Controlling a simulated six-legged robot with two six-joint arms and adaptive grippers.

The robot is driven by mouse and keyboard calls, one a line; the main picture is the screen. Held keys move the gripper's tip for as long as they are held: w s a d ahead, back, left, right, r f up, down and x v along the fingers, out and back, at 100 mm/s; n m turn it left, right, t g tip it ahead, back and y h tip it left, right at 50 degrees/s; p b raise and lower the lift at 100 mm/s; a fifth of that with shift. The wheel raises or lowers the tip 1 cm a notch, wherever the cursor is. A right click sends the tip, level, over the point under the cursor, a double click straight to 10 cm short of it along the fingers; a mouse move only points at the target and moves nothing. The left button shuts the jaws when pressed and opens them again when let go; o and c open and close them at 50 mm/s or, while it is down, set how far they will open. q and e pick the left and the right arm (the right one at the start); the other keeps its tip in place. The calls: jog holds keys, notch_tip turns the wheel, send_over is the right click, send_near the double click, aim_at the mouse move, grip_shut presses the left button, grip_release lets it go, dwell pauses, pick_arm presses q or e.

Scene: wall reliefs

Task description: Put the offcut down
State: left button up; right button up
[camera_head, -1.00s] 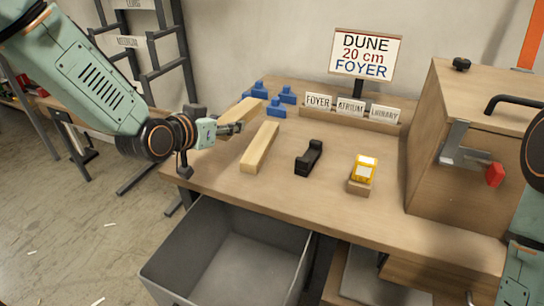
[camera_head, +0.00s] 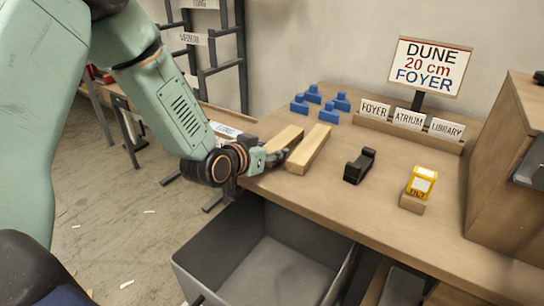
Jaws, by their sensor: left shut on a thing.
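A short pale wood offcut (camera_head: 284,138) is at the left edge of the bench top, beside a longer pale wood piece (camera_head: 310,150) that lies on the bench. My left gripper (camera_head: 280,157) is shut on the near end of the offcut, low over the bench edge. The offcut is at or just above the surface; I cannot tell whether it touches. The fingers partly hide its near end. My right gripper is not in view.
A grey open bin (camera_head: 265,262) stands below the bench front. A black cradle (camera_head: 360,165) and a yellow device (camera_head: 421,183) on a wood block sit to the right. Blue blocks (camera_head: 312,94) stand behind. A sign (camera_head: 428,66) reads "DUNE 20 cm FOYER".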

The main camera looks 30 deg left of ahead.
pick_arm(q)
jog(key=shift+w+f, duration=0.1)
jog(key=shift+f, duration=0.15)
jog(key=shift+s+r, duration=0.15)
jog(key=shift+s, duration=0.05)
jog(key=o, duration=0.9)
jog(key=shift+w+f, duration=0.15)
jog(key=shift+f, duration=0.1)
jog(key=shift+r, duration=0.2)
